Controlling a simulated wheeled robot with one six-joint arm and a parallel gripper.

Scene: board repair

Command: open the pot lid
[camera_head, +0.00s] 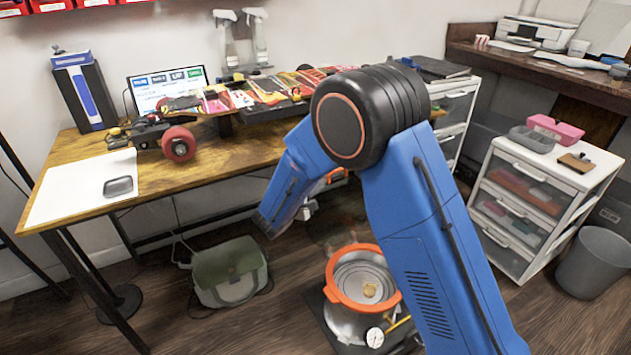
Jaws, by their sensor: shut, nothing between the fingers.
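A metal pot (345,322) with a dial gauge (375,338) on its front stands on a dark base low at the bottom centre. A round lid with an orange rim (336,293) appears to sit on it. A small gold-coloured piece (369,290) shows near the middle of the grey rings inside the rim. My blue arm hides part of the pot's right side. My gripper (306,210) shows only as a small grey part beyond the forearm's lower end. It is shut and empty, above and to the left of the pot, apart from the lid.
A wooden workbench (240,155) with a skateboard truck and tools spans the back left. A green bag (228,272) lies on the floor left of the pot. White drawer units (535,200) and a grey bin (592,262) stand at right. Floor between bag and pot is clear.

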